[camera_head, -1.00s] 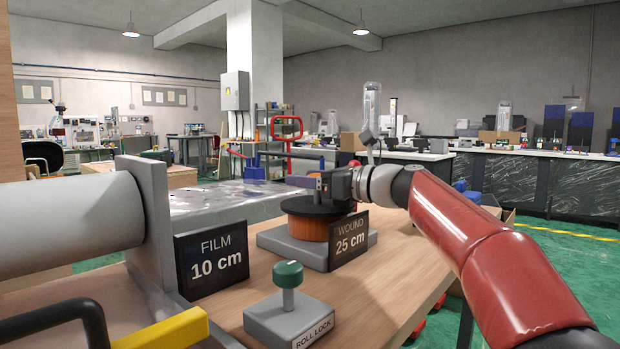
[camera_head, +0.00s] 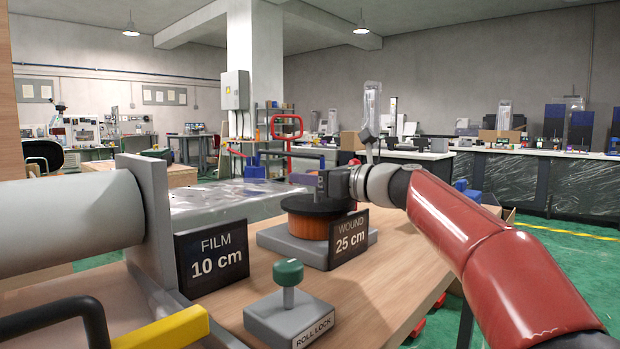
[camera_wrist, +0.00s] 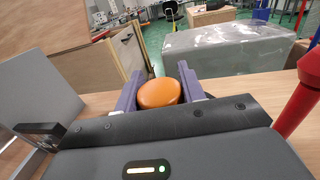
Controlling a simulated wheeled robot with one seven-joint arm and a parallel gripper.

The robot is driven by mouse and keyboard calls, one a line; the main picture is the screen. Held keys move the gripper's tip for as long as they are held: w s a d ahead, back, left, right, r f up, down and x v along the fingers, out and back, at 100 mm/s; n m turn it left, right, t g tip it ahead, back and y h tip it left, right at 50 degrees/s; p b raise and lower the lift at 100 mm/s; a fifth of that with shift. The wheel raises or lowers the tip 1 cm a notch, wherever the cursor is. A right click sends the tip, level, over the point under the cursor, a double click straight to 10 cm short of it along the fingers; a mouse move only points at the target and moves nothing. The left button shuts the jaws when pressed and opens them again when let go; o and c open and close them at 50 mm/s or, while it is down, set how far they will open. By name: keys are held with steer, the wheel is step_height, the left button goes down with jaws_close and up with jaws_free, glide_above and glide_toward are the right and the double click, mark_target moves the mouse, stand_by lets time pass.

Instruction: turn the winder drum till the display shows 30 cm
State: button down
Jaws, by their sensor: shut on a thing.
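The winder drum (camera_head: 314,226) is an orange reel with a dark top flange, standing on a grey base (camera_head: 285,244) on the wooden table. Its display (camera_head: 349,238) reads WOUND 25 cm. My gripper (camera_head: 322,187) is above the drum's top, reaching in from the right. In the wrist view my gripper (camera_wrist: 160,92) has its two purple fingers shut on an orange rounded knob (camera_wrist: 159,93), one finger on each side. In the head view the knob is hidden by my gripper. The drum itself does not show clearly in the wrist view.
A second display (camera_head: 212,261) reads FILM 10 cm, beside a large pale roll (camera_head: 70,223). A roll lock with a green knob (camera_head: 288,273) stands on the near table. A yellow bar (camera_head: 163,328) lies at the lower left. Bare table (camera_head: 390,270) shows right of the roll lock.

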mark_target(316, 210)
steer(key=m+t+h, duration=0.3)
steer(key=shift+w+d+t, duration=0.1)
steer(key=shift+t, duration=0.2)
steer(key=m+t+h, duration=0.1)
steer(key=m+t+h+p, duration=0.1)
steer(key=h, duration=0.1)
steer(key=shift+w+d+r+m+t, duration=0.1)
steer(key=shift+d+m+t, duration=0.05)
steer(key=shift+m+t, duration=0.2)
steer(key=m+h, duration=0.1)
steer(key=m+t+h+p, duration=0.1)
steer(key=h, duration=0.1)
steer(key=m+h+p, duration=0.1)
steer(key=h, duration=0.1)
steer(key=shift+w+d+t, duration=0.15)
steer(key=shift+d+t, duration=0.1)
steer(key=shift+t, duration=0.1)
steer(key=shift+d+m+h+p, duration=0.15)
steer(key=shift+m+h+p, duration=0.2)
steer(key=shift+m+h, duration=0.55)
steer(key=shift+d+m+h+p, duration=0.1)
steer(key=shift+m+h+p, duration=0.35)
steer(key=shift+h, duration=0.75)
steer(key=c, duration=0.9)
jaws_free()
steer(key=shift+o, duration=0.2)
steer(key=shift+s+b, duration=0.7)
steer(key=shift+s, duration=3.15)
